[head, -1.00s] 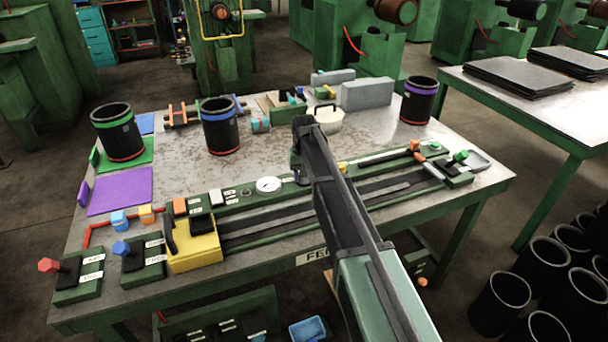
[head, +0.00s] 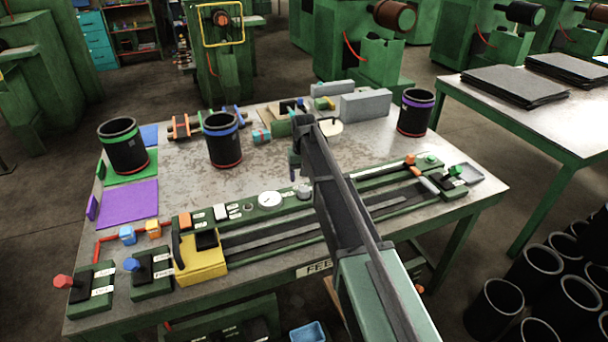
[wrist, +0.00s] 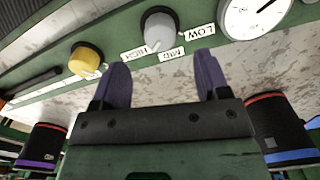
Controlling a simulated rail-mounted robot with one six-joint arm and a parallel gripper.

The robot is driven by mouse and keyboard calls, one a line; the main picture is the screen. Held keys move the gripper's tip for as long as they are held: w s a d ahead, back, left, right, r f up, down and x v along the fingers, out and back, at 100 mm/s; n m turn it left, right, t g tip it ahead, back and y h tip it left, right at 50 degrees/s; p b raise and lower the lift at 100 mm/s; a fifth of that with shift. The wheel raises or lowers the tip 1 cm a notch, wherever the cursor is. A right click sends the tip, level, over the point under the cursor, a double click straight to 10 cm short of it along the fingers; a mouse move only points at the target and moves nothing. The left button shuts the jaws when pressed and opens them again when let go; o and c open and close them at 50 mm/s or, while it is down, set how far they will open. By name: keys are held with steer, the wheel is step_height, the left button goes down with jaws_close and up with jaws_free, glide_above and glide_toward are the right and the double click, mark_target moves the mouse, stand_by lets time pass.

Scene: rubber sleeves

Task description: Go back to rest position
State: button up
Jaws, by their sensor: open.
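My gripper (head: 294,168) hangs over the table near its middle, behind the long green panel, at the end of my raised arm. In the wrist view its two purple-grey fingers (wrist: 162,78) are spread apart with nothing between them. Three black sleeves stand upright on the table: green-banded (head: 123,148), blue-banded (head: 222,142) and purple-banded (head: 416,113). None is in my gripper.
A dial gauge (head: 270,199) and a yellow block (head: 202,260) sit along the front panel. Grey blocks (head: 364,106) stand at the back. A purple mat (head: 128,205) lies at left. Lever boxes (head: 152,277) line the front left edge. Bare tabletop lies between the sleeves and panel.

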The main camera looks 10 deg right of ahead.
step_height(320, 180, up, 4)
steer(key=shift+r+p, duration=0.2)
steer(key=shift+p, duration=1)
steer(key=s, duration=3.2)
steer(key=shift+w, duration=0.1)
